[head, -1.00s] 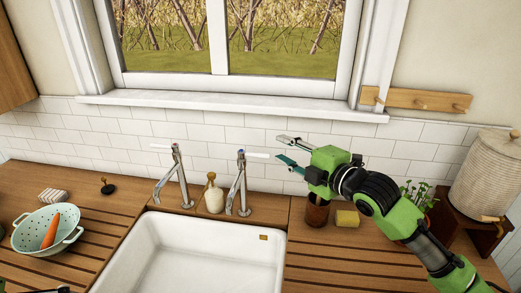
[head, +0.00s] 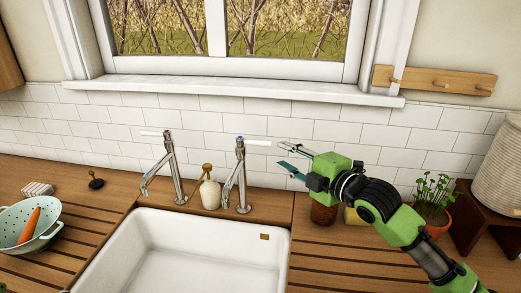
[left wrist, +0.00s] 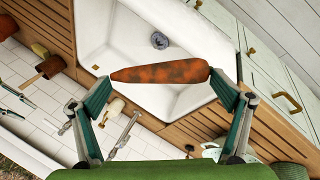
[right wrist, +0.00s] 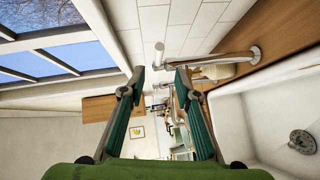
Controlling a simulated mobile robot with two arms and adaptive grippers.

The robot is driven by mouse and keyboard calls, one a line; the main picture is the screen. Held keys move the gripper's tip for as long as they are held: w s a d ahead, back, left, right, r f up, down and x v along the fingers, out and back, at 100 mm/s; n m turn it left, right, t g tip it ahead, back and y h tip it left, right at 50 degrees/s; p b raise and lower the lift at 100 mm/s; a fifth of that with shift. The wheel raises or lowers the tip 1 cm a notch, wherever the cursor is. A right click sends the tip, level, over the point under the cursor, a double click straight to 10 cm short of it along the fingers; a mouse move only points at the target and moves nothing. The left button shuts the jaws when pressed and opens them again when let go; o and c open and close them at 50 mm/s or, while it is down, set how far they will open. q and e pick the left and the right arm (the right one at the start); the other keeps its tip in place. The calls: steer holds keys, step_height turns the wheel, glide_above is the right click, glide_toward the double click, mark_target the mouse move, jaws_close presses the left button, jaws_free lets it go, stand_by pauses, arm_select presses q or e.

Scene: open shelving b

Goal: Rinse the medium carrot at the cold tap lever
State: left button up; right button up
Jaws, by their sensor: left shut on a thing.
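My left gripper (left wrist: 162,88) is shut on a carrot (left wrist: 160,72), orange with dark dirty patches, held lengthwise between the fingertips. In the left wrist view it appears over the white sink (left wrist: 100,30); the left gripper is outside the head view. The cold tap (head: 241,180), with a blue mark, stands behind the sink at right. Its white lever (head: 258,142) points right. My right gripper (head: 282,154) is open, its fingertips just right of the lever's end. In the right wrist view the lever (right wrist: 158,52) shows just beyond the open fingertips. No water shows running.
A second tap (head: 170,170) stands left, with a soap bottle (head: 209,193) between the taps. A colander (head: 50,232) holding another carrot (head: 30,224) is at far left. A brown pot (head: 323,214), sponge (head: 352,216) and potted plant (head: 434,205) stand near my right arm.

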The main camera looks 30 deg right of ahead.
mark_target(263, 144)
arm_select(q)
steer(key=shift+r, duration=0.25)
step_height(263, 144, up, 3)
steer(key=p, duration=0.3)
arm_select(e)
steer(key=x, duration=1)
steer(key=shift+r, duration=0.2)
arm_select(q)
steer(key=shift+r, duration=0.1)
arm_select(e)
steer(key=shift+x, duration=0.9)
steer(key=shift+f, duration=0.15)
arm_select(q)
steer(key=shift+s, duration=0.1)
arm_select(e)
jaws_close()
